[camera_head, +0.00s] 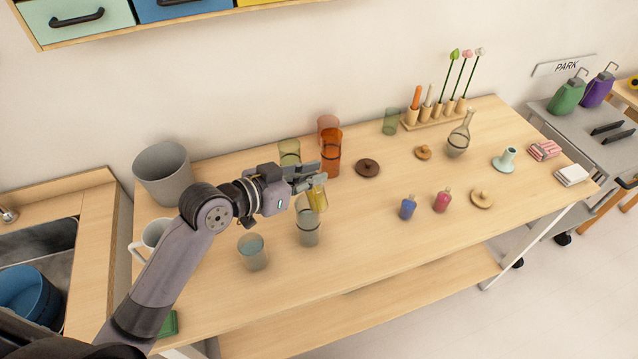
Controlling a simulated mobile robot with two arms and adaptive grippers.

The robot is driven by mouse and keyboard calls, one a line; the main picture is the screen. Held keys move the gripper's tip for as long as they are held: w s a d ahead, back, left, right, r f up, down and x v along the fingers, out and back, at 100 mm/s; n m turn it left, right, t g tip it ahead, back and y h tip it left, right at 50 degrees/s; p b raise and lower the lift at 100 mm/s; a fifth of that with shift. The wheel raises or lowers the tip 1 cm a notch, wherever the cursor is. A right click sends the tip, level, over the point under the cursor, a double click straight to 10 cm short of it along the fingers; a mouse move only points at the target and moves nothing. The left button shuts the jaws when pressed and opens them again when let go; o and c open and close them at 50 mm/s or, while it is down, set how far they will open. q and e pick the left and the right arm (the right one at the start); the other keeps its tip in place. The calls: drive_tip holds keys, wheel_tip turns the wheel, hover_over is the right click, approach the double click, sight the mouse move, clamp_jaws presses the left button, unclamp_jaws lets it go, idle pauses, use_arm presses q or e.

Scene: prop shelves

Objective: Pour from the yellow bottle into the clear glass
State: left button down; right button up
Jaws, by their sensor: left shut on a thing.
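My left gripper (306,182) is shut on the small yellow bottle (318,200) and holds it above the table's left half. The bottle looks close to upright, with its top hidden by the fingers. A clear greyish glass (307,236) shows just below the bottle, with another clear rim overlapping it behind. I cannot tell whether these are stacked or one behind the other. Another clear glass (252,252), bluish inside, stands to the left, nearer the front edge. I cannot tell which glass is the task's. My right gripper is not in view.
Orange glasses (331,155) and a yellow-green glass (289,150) stand close behind the gripper. A grey bin (163,172) and white mug (152,234) are at left. The front middle table is clear.

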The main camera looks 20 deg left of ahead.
use_arm(q)
drive_tip(key=shift+w+a+f+n+h+b, duration=0.15)
drive_tip(key=shift+n+h+b, duration=0.15)
drive_tip(key=shift+n+b, duration=0.25)
drive_tip(key=shift+s+f+n+h+b, duration=0.15)
drive_tip(key=shift+n+h+b, duration=0.2)
drive_tip(key=shift+n, duration=0.2)
drive_tip(key=shift+w+f+n+h+b, duration=0.1)
drive_tip(key=shift+f+n+h+b, duration=0.2)
drive_tip(key=shift+n+h+b, duration=0.25)
drive_tip(key=n, duration=0.1)
drive_tip(key=f+n+h+b, duration=0.1)
drive_tip(key=n, duration=0.1)
drive_tip(key=shift+f, duration=0.3)
drive_tip(key=shift+a+f+n+h+b, duration=0.1)
drive_tip(key=shift+f+n+h+b, duration=0.3)
drive_tip(key=shift+n+b, duration=0.15)
drive_tip(key=shift+r, duration=0.25)
drive_tip(key=shift+a+f+n+h+b, duration=0.1)
drive_tip(key=shift+f+n+h+b, duration=0.3)
drive_tip(key=shift+f+n+b, duration=0.45)
idle(2.5)
